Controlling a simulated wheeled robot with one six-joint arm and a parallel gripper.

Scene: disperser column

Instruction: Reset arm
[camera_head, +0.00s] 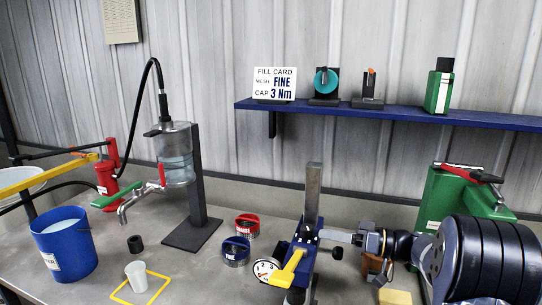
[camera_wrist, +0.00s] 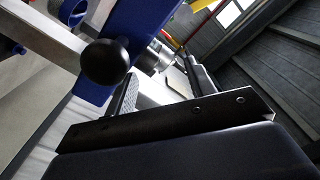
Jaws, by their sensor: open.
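My gripper (camera_wrist: 160,88) is seen at close range in the wrist view, its jaws apart with nothing visible between them. Beside it are a round black knob (camera_wrist: 108,62) and a blue body (camera_wrist: 138,28) of a bench device. In the head view, this device has a blue body with a yellow lever (camera_head: 288,268), a grey upright post (camera_head: 312,195) and a black knob (camera_head: 337,252). My arm comes in from the right, with its large dark joint in the foreground. Its end is just right of the device; I cannot tell whether they touch.
On the bench are a blue bucket (camera_head: 62,250), a white cup (camera_head: 136,276) inside a yellow square, red (camera_head: 247,225) and blue (camera_head: 236,250) caps, a clear tank (camera_head: 175,155) with a tap, and a green machine (camera_head: 450,200). A blue shelf (camera_head: 400,113) is on the wall.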

